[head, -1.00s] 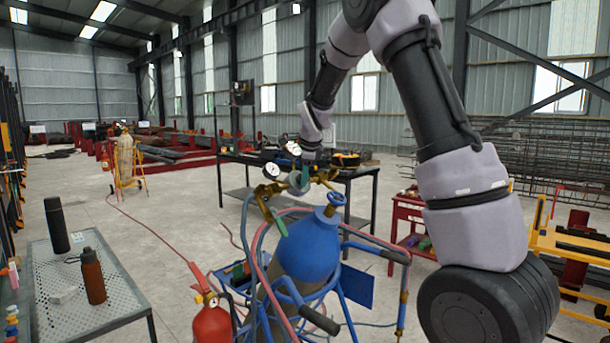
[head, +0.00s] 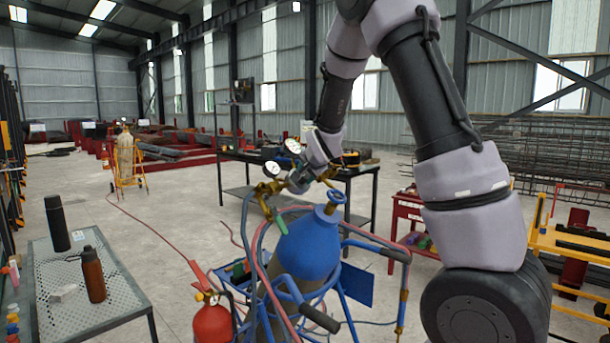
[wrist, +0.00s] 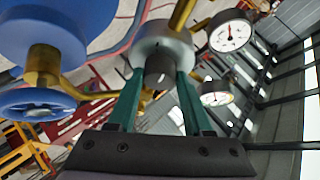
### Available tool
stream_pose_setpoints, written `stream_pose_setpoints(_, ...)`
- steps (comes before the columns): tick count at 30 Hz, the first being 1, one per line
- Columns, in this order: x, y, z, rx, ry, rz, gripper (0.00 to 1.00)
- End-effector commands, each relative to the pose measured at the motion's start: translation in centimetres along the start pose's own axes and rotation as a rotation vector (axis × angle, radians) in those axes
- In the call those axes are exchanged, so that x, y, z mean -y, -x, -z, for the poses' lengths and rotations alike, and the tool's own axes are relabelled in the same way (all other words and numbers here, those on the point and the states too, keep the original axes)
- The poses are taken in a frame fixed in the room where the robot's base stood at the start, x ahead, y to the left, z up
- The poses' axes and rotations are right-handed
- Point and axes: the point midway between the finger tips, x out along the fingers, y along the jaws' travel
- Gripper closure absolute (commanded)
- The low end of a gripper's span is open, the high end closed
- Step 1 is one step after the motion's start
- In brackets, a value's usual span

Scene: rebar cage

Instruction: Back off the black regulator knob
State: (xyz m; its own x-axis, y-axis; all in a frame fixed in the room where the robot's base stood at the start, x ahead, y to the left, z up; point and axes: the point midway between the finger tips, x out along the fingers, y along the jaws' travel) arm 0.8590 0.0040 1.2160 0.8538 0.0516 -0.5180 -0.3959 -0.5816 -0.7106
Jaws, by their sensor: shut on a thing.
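The regulator (head: 270,190) with its two round gauges sits on top of the blue gas cylinder (head: 308,250). In the wrist view its grey round body (wrist: 165,42) is straight ahead, with the dark knob (wrist: 158,66) on its near face. My gripper (wrist: 160,76) has its two green fingers on either side of the knob, shut on it. In the head view my gripper (head: 303,183) is at the regulator, and my wrist hides the knob. The blue valve handwheel (wrist: 38,104) is at the left of the wrist view.
Two white-faced gauges (wrist: 230,33) stand close right of my fingers. Hoses loop around the cylinder's blue cart (head: 345,325). A black workbench (head: 235,170) stands behind, a red fire extinguisher (head: 211,325) in front, and a perforated table (head: 80,300) with bottles at left.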

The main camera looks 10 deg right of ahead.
Motion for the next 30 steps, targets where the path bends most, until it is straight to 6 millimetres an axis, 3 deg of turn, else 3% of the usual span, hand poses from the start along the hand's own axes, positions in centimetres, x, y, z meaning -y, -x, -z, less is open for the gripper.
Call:
stream_pose_setpoints(15,-0.48,-0.05,0.11,-0.02,0.343,0.178,1.0)
stream_pose_setpoints(30,-0.48,-0.07,-0.01,-0.024,0.44,0.229,1.0)
